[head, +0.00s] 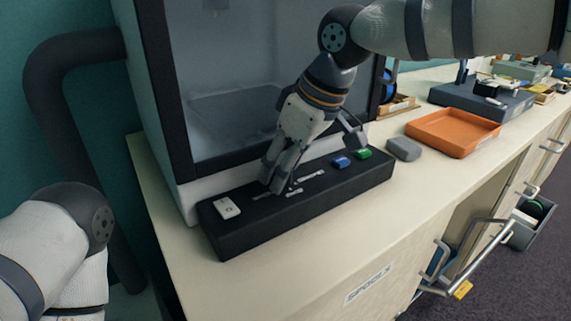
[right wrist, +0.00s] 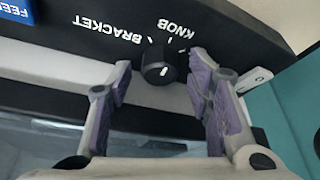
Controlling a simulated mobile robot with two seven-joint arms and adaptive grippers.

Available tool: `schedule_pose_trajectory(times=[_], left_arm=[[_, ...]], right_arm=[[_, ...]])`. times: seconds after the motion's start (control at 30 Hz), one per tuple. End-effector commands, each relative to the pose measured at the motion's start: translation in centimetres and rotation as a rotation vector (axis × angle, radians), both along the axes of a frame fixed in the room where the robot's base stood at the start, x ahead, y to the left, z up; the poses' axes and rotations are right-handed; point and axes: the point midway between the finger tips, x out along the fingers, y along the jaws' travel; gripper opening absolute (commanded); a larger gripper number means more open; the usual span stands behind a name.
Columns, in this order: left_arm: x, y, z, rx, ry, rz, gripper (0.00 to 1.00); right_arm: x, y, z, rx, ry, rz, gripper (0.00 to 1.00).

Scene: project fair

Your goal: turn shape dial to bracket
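The shape dial (right wrist: 160,66) is a round black knob on the black control panel (head: 318,204), with a small white mark on it. White labels BRACKET (right wrist: 108,31) and KNOB (right wrist: 175,33) sit beside it on the panel. I cannot tell for sure which label the dial points to. My right gripper (right wrist: 162,88) is open, its purple-padded fingers on either side of the dial with gaps showing. In the head view the right gripper (head: 273,188) reaches down to the panel and hides the dial. Only a part of my left arm shows; its gripper is out of view.
The panel also carries a white rocker switch (head: 226,207), a blue button (head: 341,162) and a green button (head: 363,152). An enclosed machine window (head: 240,70) stands right behind. A grey block (head: 403,149) and orange tray (head: 452,132) lie to the right.

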Motion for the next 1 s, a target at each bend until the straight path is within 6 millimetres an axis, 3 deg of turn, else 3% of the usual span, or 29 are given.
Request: schedule_pose_trajectory(times=[0.03,0.17,0.2,0.77,0.8,0.87,0.9,1.0], left_arm=[[0.01,0.0,0.0,0.0,0.0,0.0,0.47],[0.01,0.0,0.0,0.0,0.0,0.0,0.47],[0.01,0.0,0.0,0.0,0.0,0.0,0.47],[0.0,0.0,-0.01,0.0,0.0,0.0,0.47],[0.0,0.0,-0.01,0.0,0.0,0.0,0.47],[0.0,0.0,-0.01,0.0,0.0,0.0,0.47],[0.0,0.0,-0.01,0.0,0.0,0.0,0.47],[0.0,0.0,-0.01,0.0,0.0,0.0,0.47]], right_arm=[[0.01,-0.01,0.01,0.0,0.0,0.0,0.32],[-0.01,-0.01,0.01,0.0,0.0,0.0,0.02],[-0.01,-0.01,0.01,0.0,0.0,0.0,0.0],[0.1,-0.1,0.0,-0.002,0.0,0.133,0.0],[0.09,-0.1,0.0,-0.002,0.0,0.133,0.3],[0.09,-0.1,0.0,-0.002,0.0,0.133,0.43],[0.09,-0.1,0.0,-0.001,-0.001,0.133,0.47],[0.09,-0.09,0.01,-0.001,-0.001,0.133,0.47]])
